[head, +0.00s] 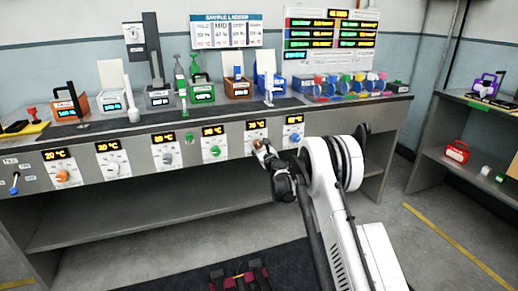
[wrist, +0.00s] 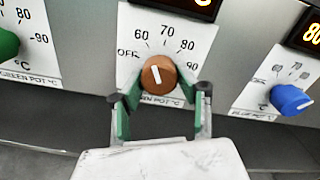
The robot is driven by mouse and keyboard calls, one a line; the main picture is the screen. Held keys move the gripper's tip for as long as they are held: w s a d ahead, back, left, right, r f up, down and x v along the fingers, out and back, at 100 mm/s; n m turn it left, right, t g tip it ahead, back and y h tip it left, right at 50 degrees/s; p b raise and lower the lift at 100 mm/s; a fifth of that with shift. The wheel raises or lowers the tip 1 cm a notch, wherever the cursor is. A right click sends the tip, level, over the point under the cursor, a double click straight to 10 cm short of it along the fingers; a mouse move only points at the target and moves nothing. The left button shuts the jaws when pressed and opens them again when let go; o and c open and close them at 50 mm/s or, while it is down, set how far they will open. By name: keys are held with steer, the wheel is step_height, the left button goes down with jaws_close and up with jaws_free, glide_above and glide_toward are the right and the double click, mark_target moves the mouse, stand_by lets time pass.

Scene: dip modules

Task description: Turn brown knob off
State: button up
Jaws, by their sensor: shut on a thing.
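The brown knob (wrist: 158,75) is on the front panel, on a white dial plate marked OFF, 60, 70, 80 and 90. Its white pointer stands nearly upright, tilted slightly left, between the 60 and 70 marks. My gripper (wrist: 159,92) is shut on the knob, with its green-padded fingers at the knob's left and right sides. In the head view the knob (head: 258,143) is partly hidden by my gripper (head: 264,151). The display (head: 257,125) above it appears to read 70 °C.
A green knob (wrist: 7,43) is to the left and a blue knob (wrist: 290,99) to the right on the same panel. Coloured pots stand on the bench (head: 105,126) above. A side shelf (head: 470,160) stands at the right.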

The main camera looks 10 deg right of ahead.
steer(key=n, duration=0.5)
steer(key=shift+d+n, duration=0.1)
steer(key=shift+n, duration=0.2)
steer(key=n, duration=0.4)
steer(key=shift+r+n+b, duration=0.15)
steer(key=shift+n+b, duration=0.25)
steer(key=o, duration=1.1)
steer(key=s, duration=0.4)
steer(key=s+d, duration=0.1)
steer(key=s, duration=0.3)
steer(key=s+d, duration=0.1)
steer(key=s, duration=0.3)
